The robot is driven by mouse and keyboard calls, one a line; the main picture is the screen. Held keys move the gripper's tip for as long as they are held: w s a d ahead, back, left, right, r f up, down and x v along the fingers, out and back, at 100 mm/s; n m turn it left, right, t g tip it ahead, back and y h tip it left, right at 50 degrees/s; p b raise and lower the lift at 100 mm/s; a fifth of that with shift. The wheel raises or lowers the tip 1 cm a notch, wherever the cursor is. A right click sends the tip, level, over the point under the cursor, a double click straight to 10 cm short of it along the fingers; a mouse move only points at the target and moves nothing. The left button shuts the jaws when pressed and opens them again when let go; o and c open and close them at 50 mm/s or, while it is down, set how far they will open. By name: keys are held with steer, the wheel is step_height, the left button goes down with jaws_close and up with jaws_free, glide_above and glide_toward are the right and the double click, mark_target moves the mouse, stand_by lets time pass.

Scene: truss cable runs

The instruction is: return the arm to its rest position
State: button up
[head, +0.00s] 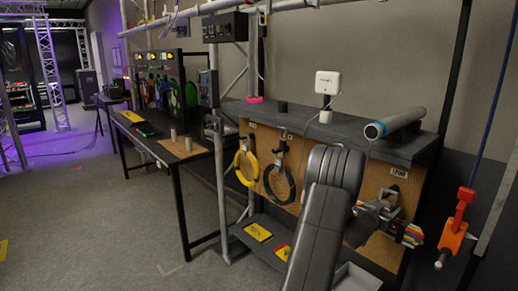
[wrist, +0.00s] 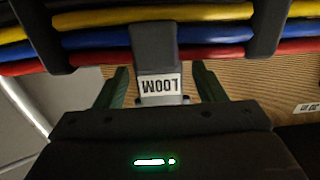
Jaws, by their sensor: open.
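My arm (head: 320,205) reaches down and right in front of the wooden board. My gripper (wrist: 161,72) is open in the wrist view, with one dark green finger on each side of a grey tab labelled LOOM (wrist: 158,86). A gap shows on both sides of the tab; nothing is gripped. The tab hangs from a bundle of red, blue, yellow and black cables (wrist: 100,40), which runs across the top of the wrist view. In the head view the coloured bundle (head: 412,234) shows just right of my wrist. The fingertips are hard to make out there.
The board (head: 312,186) stands under a dark shelf (head: 350,141) carrying a grey cylinder (head: 394,122) and a white box (head: 327,83). Yellow (head: 246,167) and black (head: 279,184) cable coils hang left of my arm. An orange device (head: 451,238) hangs at right. Open floor lies at left.

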steer(key=s+a+r+p, duration=0.2)
steer(key=s+a, duration=0.3)
steer(key=a, duration=0.1)
steer(key=shift+r, duration=0.35)
steer(key=shift+s+a, duration=0.1)
steer(key=shift+a, duration=0.05)
